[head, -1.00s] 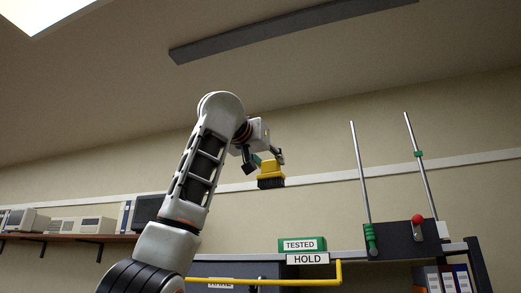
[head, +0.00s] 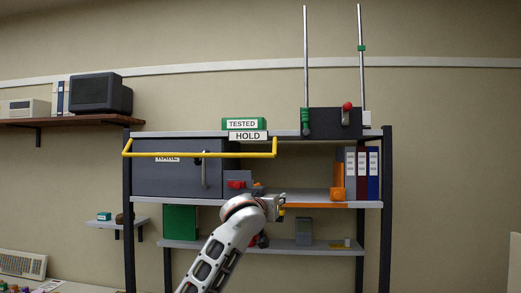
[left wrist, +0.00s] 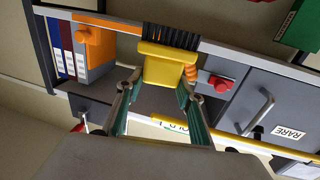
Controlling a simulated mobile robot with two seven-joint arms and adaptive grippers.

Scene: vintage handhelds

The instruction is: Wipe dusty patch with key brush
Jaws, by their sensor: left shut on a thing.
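A yellow brush with black bristles (left wrist: 168,66) is held between the fingers of my left gripper (left wrist: 155,92) in the left wrist view, its bristles pointing to the top of that picture. I cannot make out a dusty patch in either view. I cannot tell whether the bristles touch the shelf. My right gripper is not in view.
A grey RARE cabinet (head: 178,178) with a yellow rail (head: 210,155) stands left. Binders (head: 362,173) and an orange object (head: 337,182) stand right on the middle shelf. Green TESTED box (head: 244,123) and HOLD sign (head: 248,136) are up top.

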